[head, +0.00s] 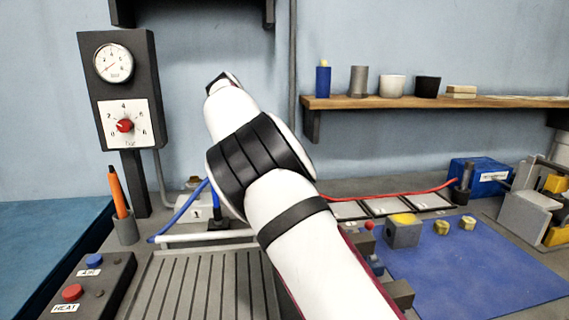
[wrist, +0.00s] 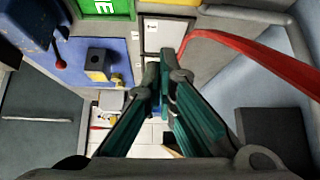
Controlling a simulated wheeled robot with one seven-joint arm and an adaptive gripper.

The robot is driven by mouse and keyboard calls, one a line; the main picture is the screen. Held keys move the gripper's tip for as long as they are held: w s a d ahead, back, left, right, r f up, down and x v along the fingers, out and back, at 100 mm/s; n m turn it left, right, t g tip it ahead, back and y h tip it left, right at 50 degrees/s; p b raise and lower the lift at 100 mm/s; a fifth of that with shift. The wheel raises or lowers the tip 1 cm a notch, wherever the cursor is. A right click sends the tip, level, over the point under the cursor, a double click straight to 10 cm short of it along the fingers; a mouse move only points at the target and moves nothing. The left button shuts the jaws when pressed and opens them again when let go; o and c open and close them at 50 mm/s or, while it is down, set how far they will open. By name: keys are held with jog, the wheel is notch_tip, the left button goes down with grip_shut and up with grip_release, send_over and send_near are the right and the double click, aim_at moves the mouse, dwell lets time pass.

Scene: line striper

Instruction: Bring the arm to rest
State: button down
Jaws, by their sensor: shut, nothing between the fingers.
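My arm (head: 295,240) is white with black bands and stretches from the lower right of the head view up toward the upper left. My gripper is hidden in the head view. In the wrist view my gripper (wrist: 163,80) has teal fingers that come together at the tips, with nothing held between them.
A gauge post (head: 122,90) with a red knob stands at the left. A wooden shelf (head: 430,103) with small containers runs along the right wall. A red hose (wrist: 250,65) curves near the fingertips. A blue mat (head: 480,275) holds a grey block (head: 403,235) and yellow pieces.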

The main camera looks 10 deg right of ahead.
jog(key=s+d+r+n+y+p, duration=0.25)
jog(key=s+d+r, duration=0.3)
jog(key=s, duration=0.45)
jog(key=s+d+r+n+y+p, duration=0.2)
jog(key=s+d+r+n+y, duration=0.3)
jog(key=s, duration=0.4)
jog(key=s+a+f+n+t+p, duration=0.1)
jog(key=s+n, duration=0.3)
jog(key=s, duration=1.1)
jog(key=s+a+f+n+t+p, duration=0.2)
jog(key=s+n+p, duration=0.2)
jog(key=s, duration=1.1)
jog(key=shift+s+a+f+n+t, duration=0.3)
jog(key=shift+s+a+f+n, duration=0.1)
jog(key=shift+n, duration=0.35)
